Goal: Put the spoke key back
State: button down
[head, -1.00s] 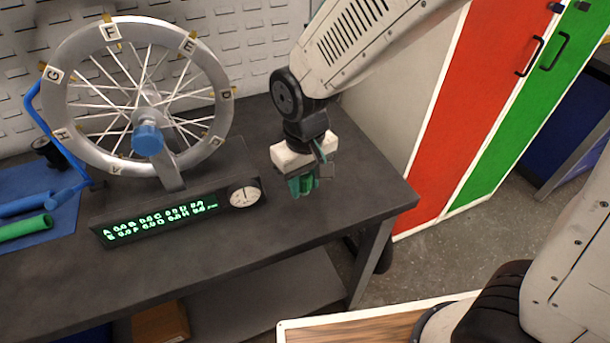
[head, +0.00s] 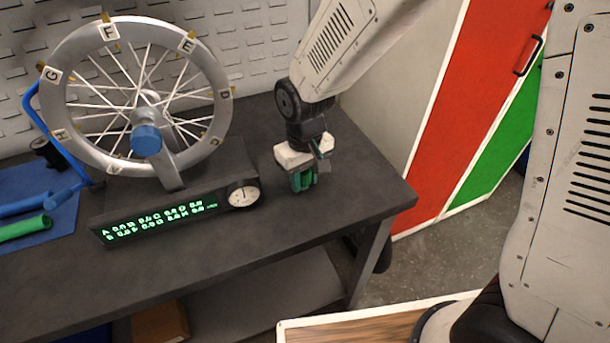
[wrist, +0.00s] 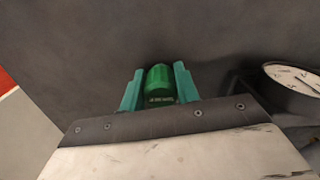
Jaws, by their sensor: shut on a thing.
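The spoke key (wrist: 160,84) shows in the wrist view as a green ribbed piece with small lettering. It sits between the two teal fingers of my gripper (wrist: 157,78). In the head view my gripper (head: 303,181) points down over the right part of the dark bench, to the right of the dial gauge. The fingers are shut on the key. The key's lower end is hidden, and I cannot tell whether it touches the bench. A blue mat (head: 68,227) at the far left holds a blue-handled tool (head: 25,205) and a green-handled tool (head: 25,228).
A wheel (head: 60,105) with lettered tags stands in a truing stand at the back left. In front are a lit green display (head: 160,220) and a dial gauge (head: 243,193). The bench (head: 350,200) is clear around my gripper. A red cabinet door (head: 470,100) stands to the right.

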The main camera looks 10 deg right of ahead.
aim_at(305, 172)
jog(key=c, duration=1)
grip_release()
jog(key=shift+c, duration=0.2)
jog(key=shift+r, duration=0.1)
notch_tip(305, 172, up, 12)
jog(key=shift+r, duration=0.15)
jog(key=s+d+r+m, duration=0.1)
jog(key=s+d+r, duration=0.3)
jog(key=d, duration=0.3)
jog(key=s+d+r+m, duration=0.2)
jog(key=s+d+r, duration=0.15)
jog(key=d, duration=0.35)
jog(key=s+d+m, duration=0.1)
jog(key=s+d, duration=0.2)
jog(key=s, duration=0.3)
jog(key=s+d+m+t, duration=0.1)
jog(key=s+d, duration=0.2)
jog(key=s, duration=0.3)
jog(key=shift+d+r, duration=0.25)
jog(key=shift+d, duration=0.15)
jog(key=shift+w, duration=0.1)
